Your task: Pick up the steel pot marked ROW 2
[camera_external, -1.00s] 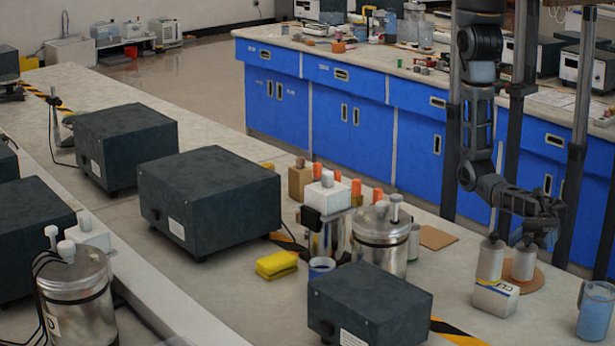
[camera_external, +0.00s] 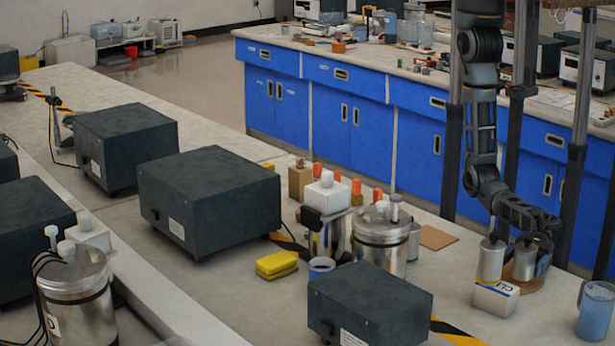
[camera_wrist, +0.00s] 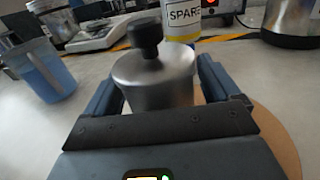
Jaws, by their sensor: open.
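A steel pot (camera_wrist: 158,80) with a lid and black knob stands between the fingers of my gripper (camera_wrist: 160,95) in the wrist view. My gripper is open, with one finger on each side of the pot. In the external view my gripper (camera_external: 526,250) is down around the right-hand small steel pot (camera_external: 523,266). No ROW 2 marking is readable on it. A similar small steel container (camera_external: 490,262) stands close to its left.
The pot stands on a round brown mat (camera_wrist: 272,130). A container marked SPARE (camera_wrist: 183,17) is just behind it in the wrist view. A blue jug (camera_external: 594,312), a white labelled box (camera_external: 495,297), a large steel vessel (camera_external: 381,250) and a dark box (camera_external: 370,300) are also on the bench.

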